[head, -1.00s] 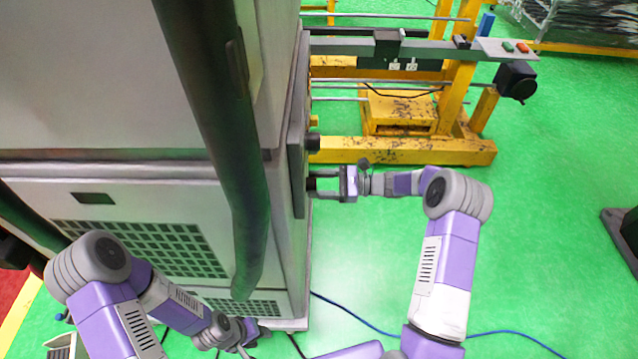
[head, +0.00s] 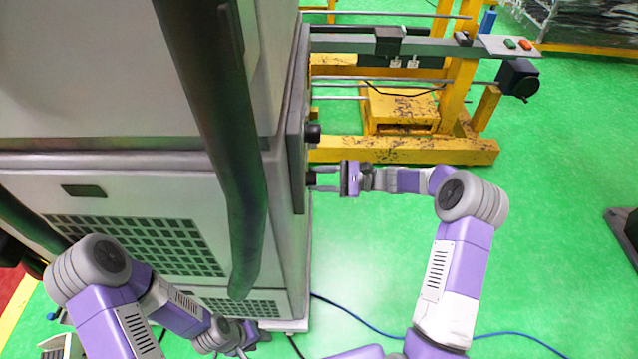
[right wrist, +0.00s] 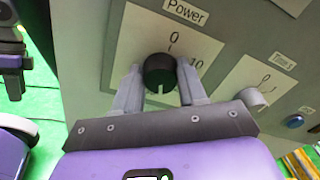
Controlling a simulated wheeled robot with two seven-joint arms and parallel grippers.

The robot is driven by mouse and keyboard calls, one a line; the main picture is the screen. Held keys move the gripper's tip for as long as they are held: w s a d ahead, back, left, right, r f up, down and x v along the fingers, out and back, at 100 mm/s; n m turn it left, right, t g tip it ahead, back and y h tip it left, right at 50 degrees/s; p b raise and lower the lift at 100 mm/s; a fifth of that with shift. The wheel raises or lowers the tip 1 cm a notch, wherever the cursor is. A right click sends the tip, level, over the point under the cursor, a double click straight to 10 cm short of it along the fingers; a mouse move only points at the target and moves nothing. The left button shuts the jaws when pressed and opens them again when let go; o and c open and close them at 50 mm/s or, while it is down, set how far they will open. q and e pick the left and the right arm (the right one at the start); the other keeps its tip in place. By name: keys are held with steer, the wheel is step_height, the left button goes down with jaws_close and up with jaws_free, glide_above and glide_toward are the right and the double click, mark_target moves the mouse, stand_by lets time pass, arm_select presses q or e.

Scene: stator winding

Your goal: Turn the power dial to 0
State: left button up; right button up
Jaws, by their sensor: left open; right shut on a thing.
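The power dial (right wrist: 160,70) is a round black knob on a pale plate under the "Power" label. A 0 is printed above it and a 10 to its right. A light mark shows at the dial's lower edge. In the head view the dial (head: 310,178) sticks out from the cabinet's side. My right gripper (head: 318,178) is shut on it, with one finger on each side; the fingers also show in the right wrist view (right wrist: 160,85). My left gripper (head: 240,347) is low at the cabinet's front, open and partly hidden.
A smaller pale dial (right wrist: 254,97) and a blue button (right wrist: 294,121) are on the same panel. Another black knob (head: 313,133) sits beyond the dial. A yellow frame (head: 400,150) stands behind my right arm.

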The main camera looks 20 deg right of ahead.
steer(key=shift+w+f+n+b, duration=0.15)
steer(key=shift+n+b, duration=3.8)
steer(key=shift+n, duration=4.05)
steer(key=shift+f+n+b, duration=0.2)
steer(key=shift+n+b, duration=3.75)
steer(key=shift+n, duration=4.05)
steer(key=o, duration=1.1)
steer(key=shift+c, duration=0.2)
